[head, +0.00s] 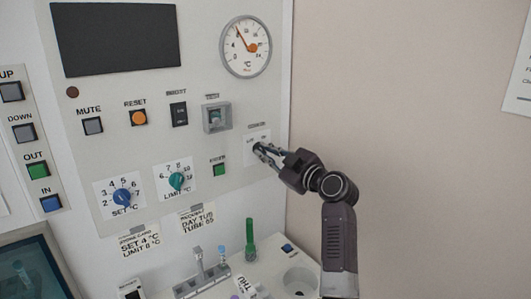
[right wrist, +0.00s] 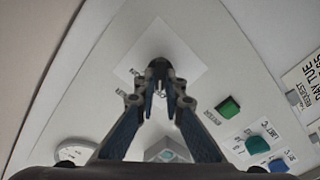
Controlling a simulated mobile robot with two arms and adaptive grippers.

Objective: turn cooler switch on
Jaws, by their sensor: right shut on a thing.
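The cooler switch sits on a white label plate (head: 257,134) at the right side of the pale control panel. Its plate also shows in the right wrist view (right wrist: 190,60), with a dark switch knob (right wrist: 159,64) at the fingertips. My right gripper (head: 262,149) reaches in from the right and its fingers are closed on the knob. In the right wrist view the fingers (right wrist: 160,92) are on both sides of the knob. The fingers cover most of the switch, so which position it points to cannot be told. My left gripper is out of view.
A green button (head: 219,169), a limit dial (head: 176,181) and a set dial (head: 122,197) lie left of the switch. A guarded switch (head: 216,117) is above left, and a round gauge (head: 246,47) is above. A green-capped tube (head: 249,236) stands below.

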